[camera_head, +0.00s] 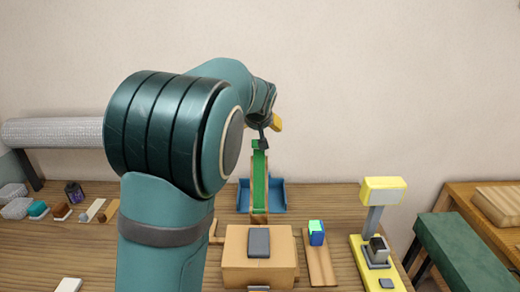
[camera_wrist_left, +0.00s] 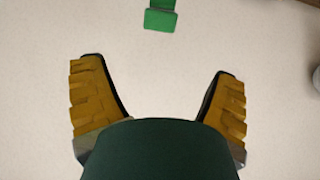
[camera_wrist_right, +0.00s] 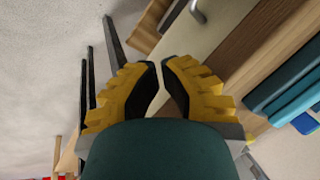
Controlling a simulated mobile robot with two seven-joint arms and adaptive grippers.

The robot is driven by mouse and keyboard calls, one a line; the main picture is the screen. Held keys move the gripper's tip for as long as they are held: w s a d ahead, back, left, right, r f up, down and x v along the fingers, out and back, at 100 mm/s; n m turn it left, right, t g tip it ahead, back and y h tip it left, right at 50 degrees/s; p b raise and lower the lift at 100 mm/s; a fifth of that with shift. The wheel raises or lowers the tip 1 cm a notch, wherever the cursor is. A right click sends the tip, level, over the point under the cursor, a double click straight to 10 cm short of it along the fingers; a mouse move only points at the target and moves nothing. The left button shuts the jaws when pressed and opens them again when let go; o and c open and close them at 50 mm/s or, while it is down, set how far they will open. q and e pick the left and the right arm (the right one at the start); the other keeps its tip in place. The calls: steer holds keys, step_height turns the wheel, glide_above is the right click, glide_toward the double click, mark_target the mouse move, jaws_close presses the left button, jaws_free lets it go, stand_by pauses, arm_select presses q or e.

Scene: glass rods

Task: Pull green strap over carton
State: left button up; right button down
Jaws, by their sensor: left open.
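The green strap (camera_head: 259,180) stands up behind the carton, along a wooden upright, with a green tab at its top. A green end, probably the strap's tab, shows at the top of the left wrist view (camera_wrist_left: 160,18), ahead of my fingers. The brown carton (camera_head: 235,262) sits at the front of the bench with a dark grey block (camera_head: 259,242) on top. My left gripper (camera_wrist_left: 158,72) is open and empty; in the head view it is just above the strap's top, partly hidden by my arm. My right gripper (camera_wrist_right: 161,63) has its fingertips close together, with nothing seen between them.
A blue tray (camera_head: 276,196) stands around the strap's base. A wooden strip (camera_head: 318,262) with a blue-green block (camera_head: 316,233) is right of the carton, then a yellow device (camera_head: 383,190). Small items lie at the left. A green bench (camera_head: 460,255) stands at the right.

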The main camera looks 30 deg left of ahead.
arm_select(q)
steer(key=x, duration=1.4)
steer(key=shift+w, duration=0.15)
steer(key=shift+d+f, duration=0.1)
steer(key=c, duration=1.4)
